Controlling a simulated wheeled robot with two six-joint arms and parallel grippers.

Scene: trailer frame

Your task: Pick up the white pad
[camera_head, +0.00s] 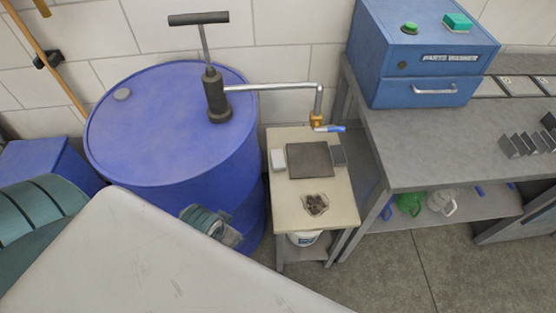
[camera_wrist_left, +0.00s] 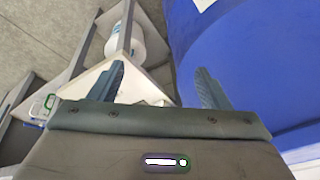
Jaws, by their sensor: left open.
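The white pad (camera_head: 279,159) is a small pale block on the left side of the small cream-topped table (camera_head: 288,222), beside a dark grey square plate (camera_head: 310,160). My left gripper (camera_head: 233,238) is in front of the blue drum, left of the table and apart from the pad; a pale panel in the foreground partly hides it. In the left wrist view its two teal fingers (camera_wrist_left: 163,85) are spread with nothing seen held, and part of the pale table (camera_wrist_left: 140,88) shows between them. I cannot make out the pad there. My right gripper is not in view.
A blue drum (camera_head: 150,110) with a hand pump (camera_head: 216,95) stands left of the table; its spout (camera_head: 318,105) reaches over the table's back edge. A dish of dark bits (camera_head: 316,204) lies nearer the front. A grey bench (camera_head: 430,150) with a blue parts washer (camera_head: 420,55) stands right.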

